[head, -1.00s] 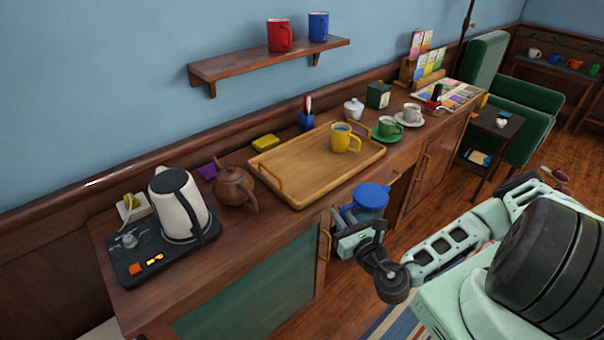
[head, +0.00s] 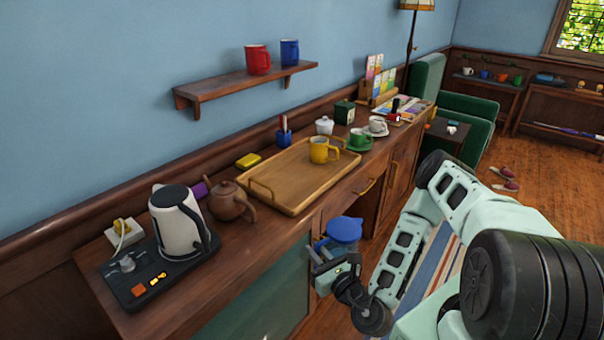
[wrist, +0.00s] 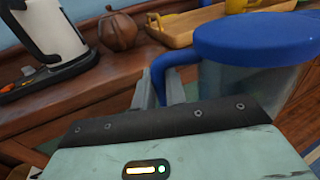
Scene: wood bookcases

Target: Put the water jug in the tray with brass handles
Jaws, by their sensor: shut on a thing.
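The water jug has a blue lid (head: 344,229) and a clear body; it also fills the right of the wrist view (wrist: 255,45). My gripper (head: 325,258) is shut on the jug's blue handle, which shows between the fingers in the wrist view (wrist: 166,88). The jug hangs upright in front of the cabinet, apart from the counter. The wooden tray with brass handles (head: 284,197) lies on the counter behind the jug, farther back. A yellow mug (head: 320,151) stands in the tray's far right part. The rest of the tray is bare.
On the counter left of the tray are a brown teapot (head: 231,203) and a white kettle (head: 176,222) on a dark base. A green cup (head: 359,140) and a white cup (head: 378,125) stand right of the tray. A shelf (head: 246,85) hangs above.

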